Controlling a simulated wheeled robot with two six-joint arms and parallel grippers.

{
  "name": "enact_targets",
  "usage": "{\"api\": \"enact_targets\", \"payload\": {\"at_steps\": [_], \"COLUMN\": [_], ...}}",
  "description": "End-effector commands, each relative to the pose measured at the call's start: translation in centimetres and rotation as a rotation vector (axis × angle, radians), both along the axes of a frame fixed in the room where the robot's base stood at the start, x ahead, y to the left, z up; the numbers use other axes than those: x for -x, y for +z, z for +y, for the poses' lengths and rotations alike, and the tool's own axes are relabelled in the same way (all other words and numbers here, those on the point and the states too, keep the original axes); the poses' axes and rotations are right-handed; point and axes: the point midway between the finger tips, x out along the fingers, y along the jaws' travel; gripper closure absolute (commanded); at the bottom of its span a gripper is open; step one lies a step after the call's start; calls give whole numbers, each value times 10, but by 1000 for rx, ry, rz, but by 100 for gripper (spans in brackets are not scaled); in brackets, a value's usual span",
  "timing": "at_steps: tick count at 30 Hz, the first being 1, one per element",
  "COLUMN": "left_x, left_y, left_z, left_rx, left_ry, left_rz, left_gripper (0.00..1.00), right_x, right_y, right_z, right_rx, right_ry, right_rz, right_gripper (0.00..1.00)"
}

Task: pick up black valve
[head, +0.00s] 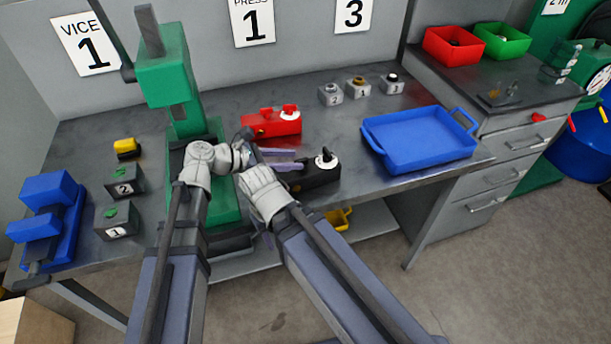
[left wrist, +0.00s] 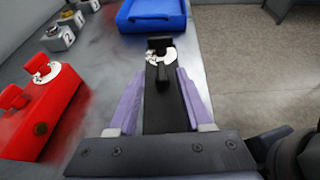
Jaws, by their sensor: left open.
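The black valve (head: 318,176) is a dark block with a white disc and a black knob on top, near the front edge of the bench. In the left wrist view the black valve (left wrist: 166,112) lies lengthwise between the two purple fingers of my left gripper (left wrist: 158,78). My left gripper (head: 297,159) is open, with its fingers pointing right along the valve in the head view; I cannot tell whether they touch it. My right arm reaches in front, and its gripper is mostly hidden.
A red valve (head: 272,122) stands behind the black one. A blue tray (head: 420,141) is to the right. Small numbered grey blocks (head: 331,93) stand at the back. A green press (head: 165,78) and a blue vise (head: 48,212) are to the left.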

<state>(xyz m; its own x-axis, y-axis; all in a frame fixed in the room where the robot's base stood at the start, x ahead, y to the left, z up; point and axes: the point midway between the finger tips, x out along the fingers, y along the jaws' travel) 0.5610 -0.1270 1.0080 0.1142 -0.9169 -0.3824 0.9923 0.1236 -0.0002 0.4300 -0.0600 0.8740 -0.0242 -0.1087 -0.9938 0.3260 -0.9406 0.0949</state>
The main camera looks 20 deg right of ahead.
Motion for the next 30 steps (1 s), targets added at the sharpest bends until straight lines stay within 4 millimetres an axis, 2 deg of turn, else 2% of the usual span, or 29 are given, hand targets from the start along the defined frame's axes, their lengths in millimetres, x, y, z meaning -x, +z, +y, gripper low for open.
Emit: {"api": "enact_targets", "payload": {"at_steps": [5,12,20,30], "left_x": [-1,-4,-4,-4], "left_y": [-9,-22,-21,-21], "left_z": [-13,-43,-46,-46], "left_rx": [0,0,0,0], "left_ry": [-2,-2,0,0], "left_rz": [1,0,0,0], "left_gripper": [50,50,51,89], "right_x": [0,0,0,0], "right_y": [-9,-22,-21,-21], "right_z": [0,0,0,0], "right_rx": [0,0,0,0], "right_ry": [0,0,0,0], "right_rz": [0,0,0,0], "right_gripper": [50,50,50,50]}}
